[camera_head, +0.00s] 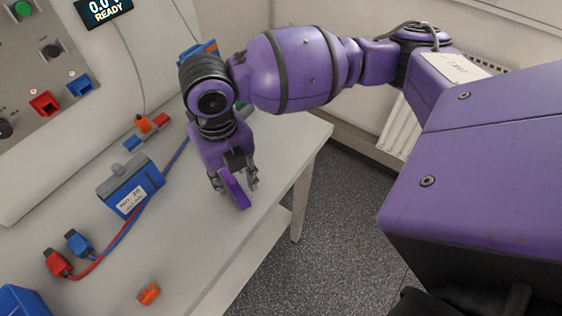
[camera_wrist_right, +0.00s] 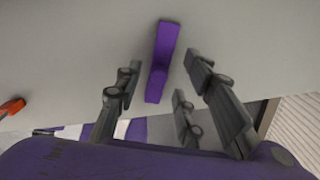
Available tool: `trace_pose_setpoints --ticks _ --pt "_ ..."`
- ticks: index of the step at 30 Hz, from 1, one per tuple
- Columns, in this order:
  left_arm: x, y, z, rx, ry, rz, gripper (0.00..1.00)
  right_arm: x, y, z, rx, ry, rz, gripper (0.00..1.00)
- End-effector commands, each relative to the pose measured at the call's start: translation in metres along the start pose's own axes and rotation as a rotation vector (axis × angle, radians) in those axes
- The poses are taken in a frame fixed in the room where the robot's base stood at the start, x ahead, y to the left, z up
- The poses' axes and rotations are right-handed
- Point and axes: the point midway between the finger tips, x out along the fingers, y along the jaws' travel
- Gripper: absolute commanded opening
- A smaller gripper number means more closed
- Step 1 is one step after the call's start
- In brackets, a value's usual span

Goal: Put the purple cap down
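The purple cap (camera_head: 235,189) is a narrow bar near the right edge of the light table, just below my right gripper (camera_head: 234,184). In the right wrist view the cap (camera_wrist_right: 162,62) lies lengthwise between the fingers of my right gripper (camera_wrist_right: 165,66). The fingers are spread, with a visible gap on each side of the cap, so it is not gripped. The cap looks to be at the tabletop, but its contact with the surface is hard to see. My left gripper is not in view.
On the table (camera_head: 205,262) stand a blue battery (camera_head: 130,188) with red and blue cables, and blue (camera_head: 78,243) and red (camera_head: 58,263) connectors. An orange piece (camera_head: 148,294) lies near the front edge. A control panel (camera_head: 45,70) stands behind. The tabletop between battery and gripper is clear.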

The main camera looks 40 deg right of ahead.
Motion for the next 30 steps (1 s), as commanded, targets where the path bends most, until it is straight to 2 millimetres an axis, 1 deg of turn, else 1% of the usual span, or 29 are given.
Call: trace_pose_setpoints --ticks 1,6,9,13,15,19,30 --pt "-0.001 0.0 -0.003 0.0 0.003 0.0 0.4 -0.015 0.001 0.003 -0.002 -0.012 0.002 0.36" --pt "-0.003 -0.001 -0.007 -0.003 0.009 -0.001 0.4 -0.053 0.001 0.003 -0.002 -0.013 0.003 0.36" --pt "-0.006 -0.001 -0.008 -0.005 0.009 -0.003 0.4 -0.074 0.001 0.003 -0.001 -0.013 0.003 0.36" --pt "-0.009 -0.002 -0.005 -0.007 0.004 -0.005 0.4 -0.094 0.001 0.002 -0.001 -0.01 0.002 0.36" --pt "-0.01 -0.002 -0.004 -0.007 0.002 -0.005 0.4 -0.101 0.001 0.002 -0.001 -0.008 0.002 0.36" --pt "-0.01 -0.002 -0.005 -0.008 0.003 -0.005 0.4 -0.108 0.001 0.001 -0.001 -0.006 0.002 0.36" --pt "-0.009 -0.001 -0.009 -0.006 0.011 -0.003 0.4 -0.108 0.001 0.001 -0.001 -0.004 0.002 0.36"
